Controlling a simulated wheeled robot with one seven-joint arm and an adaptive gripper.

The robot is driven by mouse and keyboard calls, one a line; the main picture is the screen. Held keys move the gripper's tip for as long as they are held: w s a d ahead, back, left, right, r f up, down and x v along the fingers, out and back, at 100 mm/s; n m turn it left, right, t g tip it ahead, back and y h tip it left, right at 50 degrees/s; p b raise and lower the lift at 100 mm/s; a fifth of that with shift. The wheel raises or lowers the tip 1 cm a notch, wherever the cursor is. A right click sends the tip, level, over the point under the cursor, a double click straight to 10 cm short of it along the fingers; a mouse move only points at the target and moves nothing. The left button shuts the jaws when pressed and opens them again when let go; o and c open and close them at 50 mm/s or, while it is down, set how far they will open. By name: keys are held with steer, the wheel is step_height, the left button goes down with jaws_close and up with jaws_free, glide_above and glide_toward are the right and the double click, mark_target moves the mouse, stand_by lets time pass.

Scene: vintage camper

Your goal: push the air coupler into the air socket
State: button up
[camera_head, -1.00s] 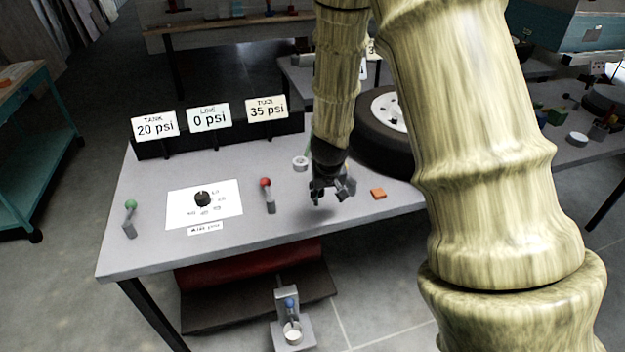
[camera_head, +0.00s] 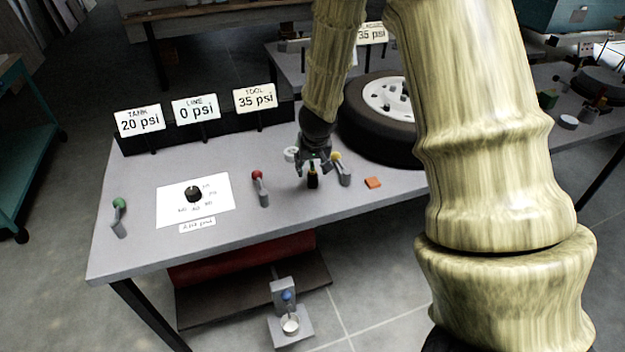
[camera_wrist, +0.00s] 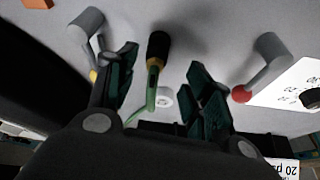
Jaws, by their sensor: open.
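A dark, upright cylinder with a yellow band (camera_wrist: 157,46) and a green hose (camera_wrist: 136,115) at it stand between my fingers in the wrist view; it looks like the air coupler. In the head view it is the small dark piece (camera_head: 313,179) on the table just below my gripper. My gripper (camera_head: 314,160) is open, its fingers (camera_wrist: 160,70) on either side of the coupler with a gap on both sides. I cannot make out the air socket for certain; coupler and socket may meet at the dark piece.
A yellow-knobbed lever (camera_head: 342,170) stands close right of my gripper, a red-knobbed lever (camera_head: 259,186) to its left. A wheel (camera_head: 383,122) fills the back right.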

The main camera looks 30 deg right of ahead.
mark_target(313, 174)
steer(key=shift+x, duration=0.95)
steer(key=shift+f, duration=0.1)
steer(key=shift+s+d+x, duration=0.1)
steer(key=shift+d+x, duration=0.05)
steer(key=shift+x, duration=0.75)
steer(key=shift+s+d+x, duration=0.15)
steer(key=shift+x, duration=1.6)
steer(key=c, duration=1)
